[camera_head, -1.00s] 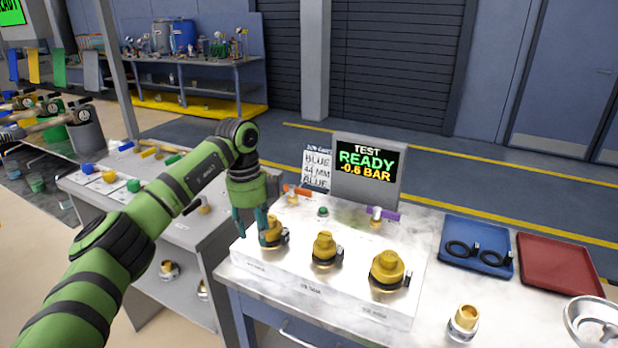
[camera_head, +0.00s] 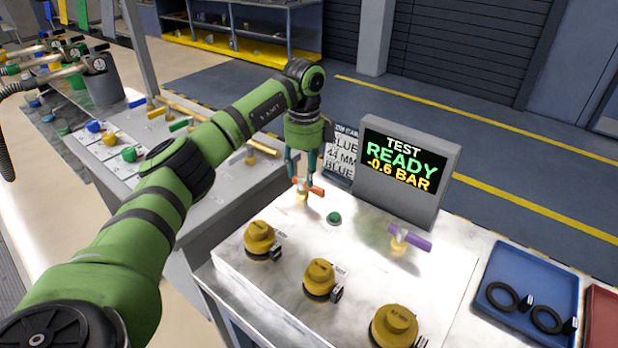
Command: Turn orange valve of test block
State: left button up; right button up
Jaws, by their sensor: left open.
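The test block (camera_head: 285,278) is a white block on the bench with several brass caps and two valves on top. The orange valve (camera_head: 316,190) is at its back left, with an orange handle on a brass stem. My left gripper (camera_head: 302,181) is open and points down at the orange valve, its fingers around or just beside the handle; I cannot tell whether they touch it. The fingers hide part of the handle. My right gripper is not in view.
A display (camera_head: 408,170) reading TEST READY -0.6 BAR stands behind the block, beside a note card (camera_head: 343,150). A purple valve (camera_head: 410,238) and a green button (camera_head: 334,217) are nearby. A blue tray (camera_head: 528,290) with black rings lies right.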

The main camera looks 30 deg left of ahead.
aim_at(305, 183)
pick_arm(q)
notch_tip(305, 183, down, 4)
jog(key=shift+r+p, duration=0.15)
jog(key=shift+p, duration=0.25)
jog(key=shift+w+f, duration=0.1)
jog(key=shift+f, duration=0.35)
jog(key=c, duration=1)
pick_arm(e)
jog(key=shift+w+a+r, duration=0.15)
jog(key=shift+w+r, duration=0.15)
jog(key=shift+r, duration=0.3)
